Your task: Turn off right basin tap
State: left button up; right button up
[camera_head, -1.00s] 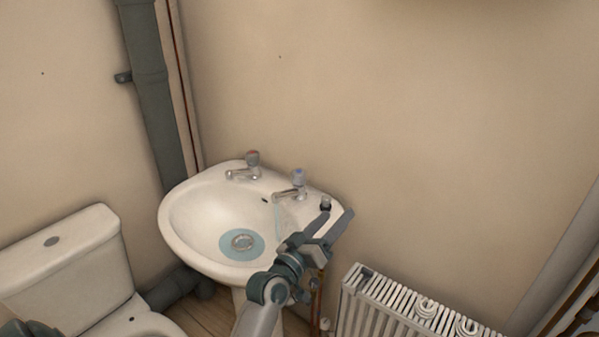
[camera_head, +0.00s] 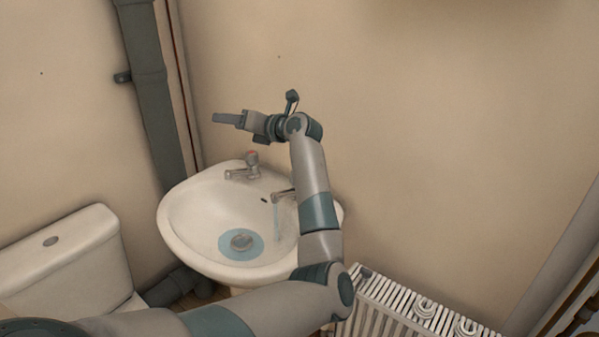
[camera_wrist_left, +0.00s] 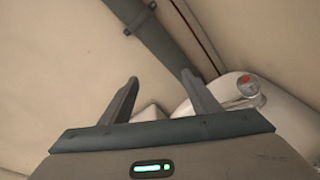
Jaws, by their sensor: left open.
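The white basin (camera_head: 190,225) stands against the wall. The right tap (camera_head: 283,195) shows only its spout, with a stream of water (camera_head: 277,220) falling into a blue pool around the drain. Its blue-topped handle is hidden behind my left arm. The red-topped left tap (camera_head: 251,163) also shows in the left wrist view (camera_wrist_left: 248,87), right of the fingers. My left gripper (camera_head: 222,118) is above the basin's back edge, left of both taps, pointing left. Its two fingers stand apart and empty in the left wrist view (camera_wrist_left: 160,80). My right gripper is out of view.
A white toilet cistern (camera_head: 65,260) is at the left. A dark vertical pipe (camera_head: 152,90) runs up the corner. A white radiator (camera_head: 400,312) is at the lower right. The wall above the basin is bare.

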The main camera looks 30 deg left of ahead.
pick_arm(q)
jog(key=w+d+f+h, duration=0.1)
jog(key=w+d+h, duration=0.3)
jog(key=d, duration=0.5)
jog(key=w+d+t+h, duration=0.1)
jog(key=w+d+h, duration=0.3)
jog(key=d+h, duration=0.4)
jog(key=shift+w+d+f+n+h, duration=0.3)
jog(key=shift+w+d+f+n, duration=0.1)
jog(key=shift+d, duration=0.15)
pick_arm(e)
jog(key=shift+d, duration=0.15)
pick_arm(q)
jog(key=shift+f, duration=0.1)
jog(key=p+x, duration=0.2)
jog(key=x, duration=1)
jog(key=shift+a+p, duration=0.2)
jog(key=shift+p, duration=0.2)
jog(key=x, duration=0.3)
jog(key=shift+w+a+f+p, duration=0.1)
jog(key=shift+a+f+p, duration=0.05)
jog(key=shift+f+p, duration=0.15)
jog(key=shift+w+a+f, duration=0.15)
jog(key=shift+f, duration=0.55)
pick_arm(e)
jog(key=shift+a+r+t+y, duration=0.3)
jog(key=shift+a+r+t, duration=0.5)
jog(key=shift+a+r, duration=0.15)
